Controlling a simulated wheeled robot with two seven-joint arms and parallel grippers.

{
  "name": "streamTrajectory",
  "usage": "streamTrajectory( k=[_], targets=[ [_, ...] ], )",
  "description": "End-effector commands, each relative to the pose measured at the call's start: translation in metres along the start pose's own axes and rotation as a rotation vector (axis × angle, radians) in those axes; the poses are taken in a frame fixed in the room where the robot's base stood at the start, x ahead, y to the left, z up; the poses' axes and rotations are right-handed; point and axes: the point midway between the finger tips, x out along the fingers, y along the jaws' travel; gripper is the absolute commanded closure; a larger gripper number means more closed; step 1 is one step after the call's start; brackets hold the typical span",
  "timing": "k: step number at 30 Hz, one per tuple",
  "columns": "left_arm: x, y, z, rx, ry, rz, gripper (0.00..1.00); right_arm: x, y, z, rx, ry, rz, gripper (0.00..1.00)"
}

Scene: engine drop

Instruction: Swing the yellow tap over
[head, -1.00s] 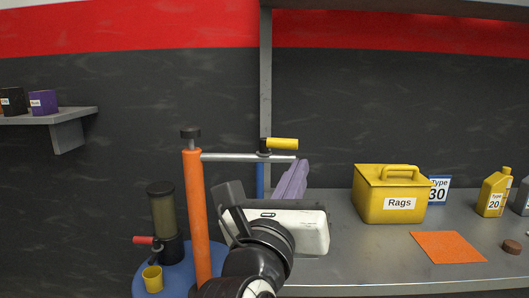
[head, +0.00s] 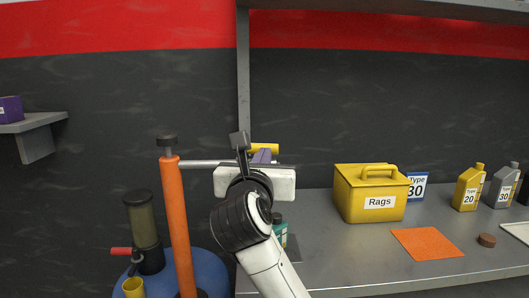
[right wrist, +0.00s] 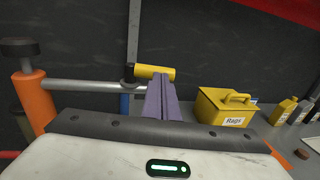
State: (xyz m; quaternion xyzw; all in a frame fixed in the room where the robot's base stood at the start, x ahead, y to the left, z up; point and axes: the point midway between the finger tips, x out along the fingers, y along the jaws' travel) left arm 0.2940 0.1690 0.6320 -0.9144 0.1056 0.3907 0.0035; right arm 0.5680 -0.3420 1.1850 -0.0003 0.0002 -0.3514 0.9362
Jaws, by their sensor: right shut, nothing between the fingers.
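The yellow tap (head: 265,148) is a short yellow handle at the end of a horizontal grey pipe (head: 205,163), which comes from an orange post (head: 179,225). In the right wrist view the tap handle (right wrist: 155,73) points right from its dark pivot. My right gripper (head: 262,156) has purple fingers pressed together, with nothing between them. In the right wrist view its fingertips (right wrist: 158,80) overlap the lower edge of the handle; I cannot tell whether they touch it. In the head view my right wrist hides the pivot. My left gripper is not in view.
A yellow rags box (head: 372,195) stands on the grey bench (head: 345,265), with an orange cloth (head: 427,244) before it. Bottles (head: 469,188) stand farther right. A dark pump with a red handle (head: 121,251) and a yellow cup (head: 134,287) are at lower left.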

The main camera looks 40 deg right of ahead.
Motion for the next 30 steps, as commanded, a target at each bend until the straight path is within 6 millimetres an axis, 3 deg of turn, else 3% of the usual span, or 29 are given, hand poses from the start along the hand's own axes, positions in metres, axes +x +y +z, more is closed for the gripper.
streamTrajectory(
  k=[5, 16, 22, 30],
  targets=[
    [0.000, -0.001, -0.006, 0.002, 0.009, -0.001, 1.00, 0.010, -0.001, 0.000, 0.001, 0.000, -0.001, 1.00],
    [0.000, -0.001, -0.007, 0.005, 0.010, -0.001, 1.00, 0.013, -0.001, 0.000, 0.002, 0.002, -0.001, 1.00],
    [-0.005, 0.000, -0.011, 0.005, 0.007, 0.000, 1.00, 0.028, -0.005, 0.000, 0.004, 0.005, 0.000, 1.00],
    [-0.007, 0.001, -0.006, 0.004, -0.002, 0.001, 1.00, 0.033, -0.010, 0.002, 0.000, -0.006, -0.008, 1.00]
  ],
)
